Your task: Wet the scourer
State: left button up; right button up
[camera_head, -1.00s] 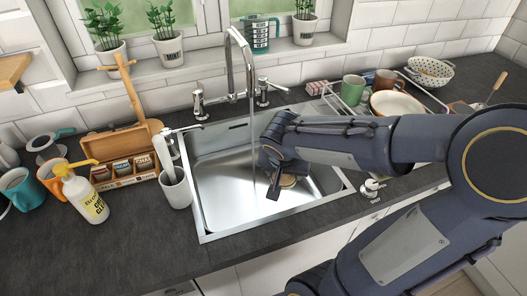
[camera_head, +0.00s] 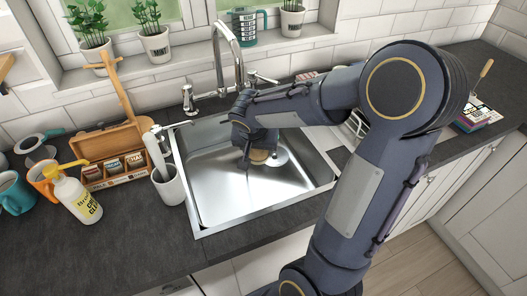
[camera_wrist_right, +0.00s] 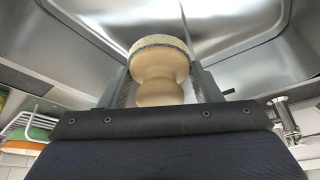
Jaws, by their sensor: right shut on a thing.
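The scourer (camera_wrist_right: 160,44), a round pale wooden knob with a darker rough-edged disc, is between the fingers of my right gripper (camera_wrist_right: 160,86) in the right wrist view. In the head view my right gripper (camera_head: 259,146) is low over the sink (camera_head: 215,200), shut on the scourer (camera_head: 260,156). The tap (camera_head: 215,50) arches above, its outlet just over my wrist. A thin bright line by the scourer in the wrist view may be the water stream; I cannot tell whether it touches it. My left gripper is not in view.
A white pot with a brush (camera_head: 168,184) stands at the sink's left edge. A yellow-topped spray bottle (camera_head: 77,196), a wooden caddy (camera_head: 112,160) and mugs are further left. My arm hides much of the rack at right. The front-left worktop is clear.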

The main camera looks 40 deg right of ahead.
jog(key=shift+w+d+f, duration=0.1)
jog(key=shift+w, duration=0.8)
jog(key=shift+w+d+f+b, duration=0.1)
jog(key=shift+w+f+b, duration=0.05)
jog(key=shift+w, duration=0.55)
jog(key=shift+w+d+f+b, duration=0.1)
jog(key=shift+w+f+b, duration=0.1)
jog(key=shift+w, duration=0.5)
jog(key=shift+w+d+f+b, duration=0.1)
jog(key=shift+w+f+b, duration=0.05)
jog(key=shift+w, duration=0.55)
jog(key=shift+s, duration=0.1)
jog(key=shift+s+a+b, duration=0.15)
jog(key=shift+s+b, duration=0.4)
jog(key=shift+s, duration=0.75)
jog(key=shift+s+a+b, duration=0.2)
jog(key=shift+s+b, duration=0.3)
jog(key=shift+s, duration=0.8)
jog(key=shift+s+a+b, duration=0.15)
jog(key=shift+s+b, duration=0.4)
jog(key=shift+s, duration=0.75)
